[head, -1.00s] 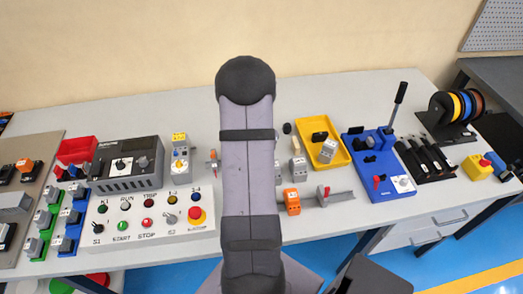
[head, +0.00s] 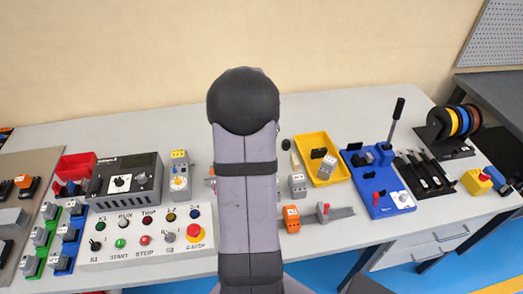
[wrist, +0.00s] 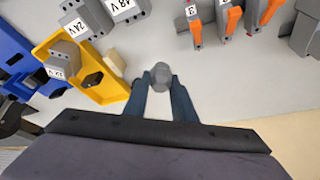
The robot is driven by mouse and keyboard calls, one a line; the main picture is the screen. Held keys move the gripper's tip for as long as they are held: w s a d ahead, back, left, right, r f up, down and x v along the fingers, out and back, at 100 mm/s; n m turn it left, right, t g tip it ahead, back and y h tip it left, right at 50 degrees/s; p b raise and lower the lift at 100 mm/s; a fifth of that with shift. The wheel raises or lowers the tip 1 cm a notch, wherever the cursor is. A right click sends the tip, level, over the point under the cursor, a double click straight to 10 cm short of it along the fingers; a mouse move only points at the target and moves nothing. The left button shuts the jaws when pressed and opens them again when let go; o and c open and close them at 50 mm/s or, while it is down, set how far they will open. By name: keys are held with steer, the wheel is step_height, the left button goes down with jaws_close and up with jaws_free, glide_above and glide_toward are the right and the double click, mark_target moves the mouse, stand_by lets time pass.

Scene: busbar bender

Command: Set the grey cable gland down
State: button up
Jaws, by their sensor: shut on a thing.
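The grey cable gland (wrist: 160,77) is a small rounded grey piece in the wrist view. My gripper (wrist: 161,83) is shut on it, with one dark finger on each side. It is over the bare worktop, beside the yellow tray's edge. I cannot tell whether the gland touches the worktop. In the head view my arm hides the gripper's grip from sight.
The yellow tray (wrist: 104,97) holds a grey block and a dark piece. A beige block (wrist: 117,59) stands between tray and gland. Grey 24 V (wrist: 80,22) and 48 V blocks and orange-levered parts (wrist: 232,20) lie opposite my wrist. Worktop around the gland is clear.

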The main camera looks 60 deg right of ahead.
steer(key=s+d, duration=0.4)
steer(key=d, duration=0.7)
steer(key=b, duration=0.1)
glide_above(316, 147)
steer(key=a, duration=0.2)
steer(key=shift+n, duration=0.3)
steer(key=shift+s+f+p, duration=0.15)
steer(key=shift+f+p, duration=0.45)
steer(key=shift+f, duration=1.55)
steer(key=shift+s+f+p, duration=0.1)
steer(key=shift+f+p, duration=0.45)
steer(key=shift+f, duration=1.9)
steer(key=shift+f, duration=0.1)
steer(key=shift+f, duration=0.15)
steer(key=o, duration=0.7)
steer(key=shift+r, duration=0.25)
